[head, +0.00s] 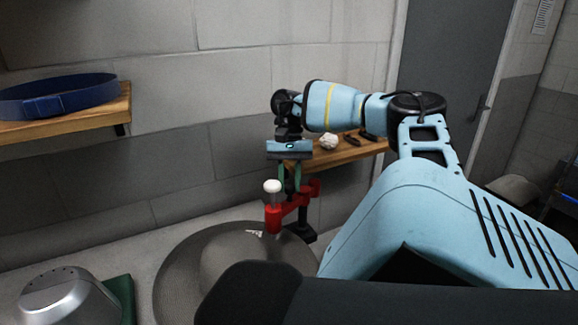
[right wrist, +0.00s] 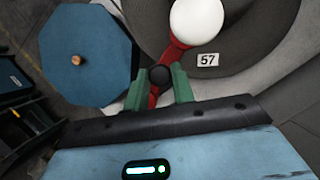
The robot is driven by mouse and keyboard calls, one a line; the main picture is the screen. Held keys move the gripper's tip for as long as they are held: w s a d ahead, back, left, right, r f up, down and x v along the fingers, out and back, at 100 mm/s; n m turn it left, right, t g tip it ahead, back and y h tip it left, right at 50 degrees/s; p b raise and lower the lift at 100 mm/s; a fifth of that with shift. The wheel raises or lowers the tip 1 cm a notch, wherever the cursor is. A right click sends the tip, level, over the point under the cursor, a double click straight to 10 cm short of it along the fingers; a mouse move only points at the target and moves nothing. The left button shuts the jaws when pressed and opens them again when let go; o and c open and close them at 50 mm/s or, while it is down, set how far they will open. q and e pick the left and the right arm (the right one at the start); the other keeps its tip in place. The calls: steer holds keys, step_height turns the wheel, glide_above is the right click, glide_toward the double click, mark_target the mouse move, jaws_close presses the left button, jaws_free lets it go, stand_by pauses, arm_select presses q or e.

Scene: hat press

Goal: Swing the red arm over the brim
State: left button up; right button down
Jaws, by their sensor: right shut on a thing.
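The red arm (head: 288,211) stands on a black post behind the hat, with a white ball-topped knob (head: 272,187) at its near end. In the right wrist view, the red arm (right wrist: 173,52) reaches toward the grey brim (right wrist: 248,52), and the white ball hangs over the brim's edge area. My right gripper (head: 291,176) points down at the arm. Its green fingers (right wrist: 163,84) are shut on a round black part of the red arm. The grey hat (head: 228,258) lies brim-flat below. My left gripper is not in view.
A silver machine (head: 66,297) stands at the lower left beside a green block. A wooden shelf (head: 340,152) holds a white lump behind my right arm. A blue belt (head: 58,97) lies on the left shelf. A blue octagonal lid (right wrist: 86,55) shows in the right wrist view.

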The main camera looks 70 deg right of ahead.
steer(key=shift+f, duration=0.1)
stand_by(0.3)
steer(key=c, duration=1.5)
jaws_free()
